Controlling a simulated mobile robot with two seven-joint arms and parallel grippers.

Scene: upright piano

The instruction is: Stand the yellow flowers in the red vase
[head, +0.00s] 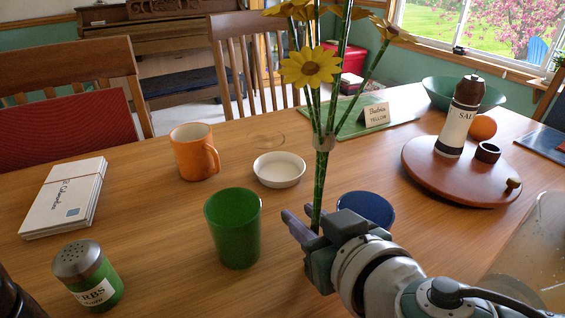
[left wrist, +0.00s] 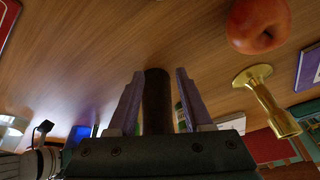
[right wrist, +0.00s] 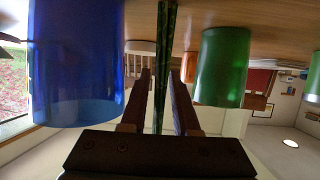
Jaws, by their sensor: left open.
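The yellow flowers (head: 312,67) are a bundle with long green stems and a pale band. They stand upright in the middle of the head view. My right gripper (head: 314,228) is shut on the lower stems, which also run between its fingers in the right wrist view (right wrist: 164,65). I cannot make out a red vase in any view. My left gripper (left wrist: 157,100) is open, seen only in its own wrist view. A dark upright cylinder (left wrist: 157,85) shows between its fingers; I cannot tell whether they touch it.
A green cup (head: 233,230) stands left of the stems, a blue cup (head: 367,207) right. An orange mug (head: 190,155), white dish (head: 279,170) and herb shaker (head: 88,272) are left. A salt mill (head: 457,125) stands on a round board (head: 425,165). An apple (left wrist: 257,25) lies near a brass candlestick (left wrist: 268,103).

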